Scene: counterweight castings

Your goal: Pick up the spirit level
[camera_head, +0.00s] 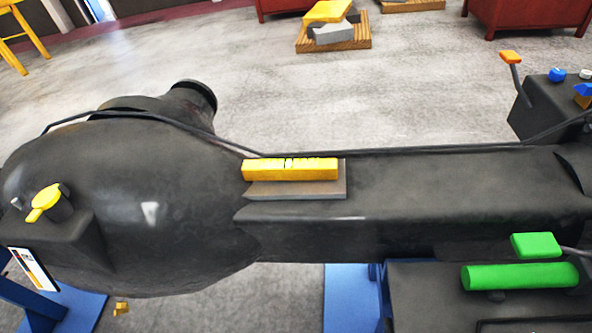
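A yellow bar with dark marks along its top, which looks like the spirit level (290,170), lies near the middle of the head camera view. It rests lengthwise on a thin grey plate (305,191) on the long black casting (420,195). Its long side runs left to right, and its upper and front faces show. No part of my gripper can be made out in this view, so its opening and its distance from the bar cannot be told.
A black cable (190,130) runs just behind the bar. A yellow lever (45,203) is on the left, and a green handle (535,245) and green cylinder (520,276) are at lower right. An orange-topped lever (510,57) stands upper right. A pallet (340,43) is on open floor behind.

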